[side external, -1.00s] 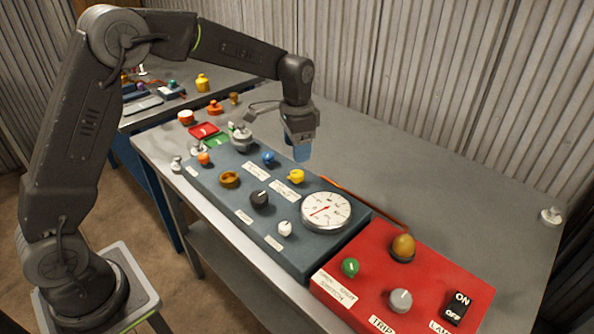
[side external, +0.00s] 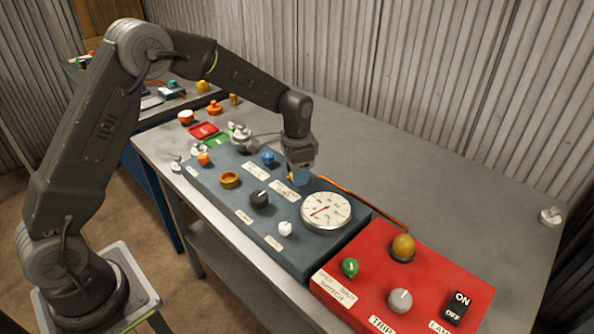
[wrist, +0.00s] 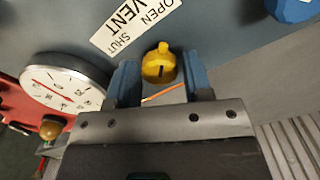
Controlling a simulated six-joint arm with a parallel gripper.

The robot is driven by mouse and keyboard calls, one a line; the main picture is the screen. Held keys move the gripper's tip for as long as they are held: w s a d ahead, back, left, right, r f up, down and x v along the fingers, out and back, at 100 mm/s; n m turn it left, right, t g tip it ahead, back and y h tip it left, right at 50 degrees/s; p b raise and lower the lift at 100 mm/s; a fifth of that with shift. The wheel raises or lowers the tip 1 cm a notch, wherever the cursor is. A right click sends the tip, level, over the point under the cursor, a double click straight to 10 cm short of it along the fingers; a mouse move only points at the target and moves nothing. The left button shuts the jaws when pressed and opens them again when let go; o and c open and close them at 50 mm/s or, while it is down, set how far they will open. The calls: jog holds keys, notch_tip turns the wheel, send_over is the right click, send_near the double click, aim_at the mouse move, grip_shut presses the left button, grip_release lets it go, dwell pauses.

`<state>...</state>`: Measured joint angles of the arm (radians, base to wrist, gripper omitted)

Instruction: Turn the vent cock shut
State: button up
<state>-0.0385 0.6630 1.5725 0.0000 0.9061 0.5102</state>
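The vent cock is a small yellow knob (wrist: 159,68) on the blue-grey panel (wrist: 215,35). Its raised tab points toward the top of the wrist view, and a dark slot marks its face. The label beside it (wrist: 136,24) reads OPEN, VENT, SHUT. My gripper (wrist: 160,76) is open, with one blue finger on each side of the knob and gaps between them. In the side view my gripper (side external: 299,180) is low over the panel and hides most of the yellow knob (side external: 291,177).
A round white gauge (side external: 326,211) stands close to the gripper. The bench behind is mostly clear.

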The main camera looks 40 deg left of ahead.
jog(key=c, duration=0.6)
jog(key=shift+n, duration=0.3)
jog(key=n, duration=1.3)
jog(key=shift+n, duration=2.1)
